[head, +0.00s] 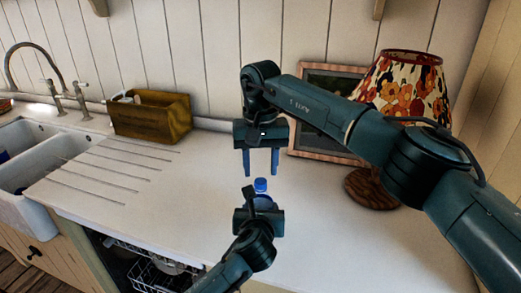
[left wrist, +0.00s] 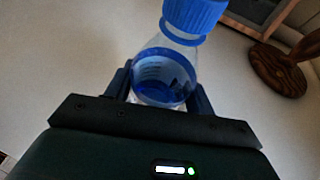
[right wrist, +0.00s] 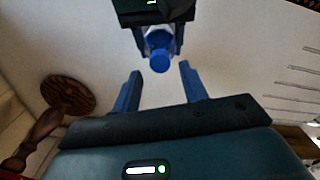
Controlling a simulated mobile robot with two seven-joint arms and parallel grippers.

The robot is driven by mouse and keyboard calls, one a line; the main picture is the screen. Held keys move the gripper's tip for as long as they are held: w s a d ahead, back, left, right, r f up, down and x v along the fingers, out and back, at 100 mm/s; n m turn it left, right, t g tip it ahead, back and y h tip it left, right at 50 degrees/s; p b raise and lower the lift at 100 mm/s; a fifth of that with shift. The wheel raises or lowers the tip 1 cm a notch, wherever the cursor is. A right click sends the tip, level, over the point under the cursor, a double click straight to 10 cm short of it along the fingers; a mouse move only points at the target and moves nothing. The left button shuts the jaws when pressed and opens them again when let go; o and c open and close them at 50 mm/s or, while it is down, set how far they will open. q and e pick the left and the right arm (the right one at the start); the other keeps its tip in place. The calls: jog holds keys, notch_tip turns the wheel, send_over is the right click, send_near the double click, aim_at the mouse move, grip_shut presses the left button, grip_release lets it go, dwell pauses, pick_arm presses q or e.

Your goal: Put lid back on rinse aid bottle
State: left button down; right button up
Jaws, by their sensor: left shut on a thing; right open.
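The rinse aid bottle (left wrist: 165,78) is clear with blue markings and stands between the fingers of my left gripper (head: 259,208), which is shut on its body. The blue lid (head: 260,185) is at the bottle's mouth. In the left wrist view the lid (left wrist: 193,14) sits above a blue neck ring (left wrist: 181,38); I cannot tell whether it is screwed down. My right gripper (head: 261,174) is open and empty, fingers pointing down just above the lid. In the right wrist view the lid (right wrist: 160,62) appears between and beyond the open fingertips.
A lamp (head: 405,85) with a floral shade and wooden base stands at the right, before a framed picture (head: 318,141). A wooden caddy (head: 150,117) and a sink (head: 40,150) are at the left. An open dishwasher (head: 155,275) is below the counter, which is otherwise clear.

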aim_at(261, 181)
jog(key=shift+f, duration=1.65)
jog(key=shift+c, duration=0.5)
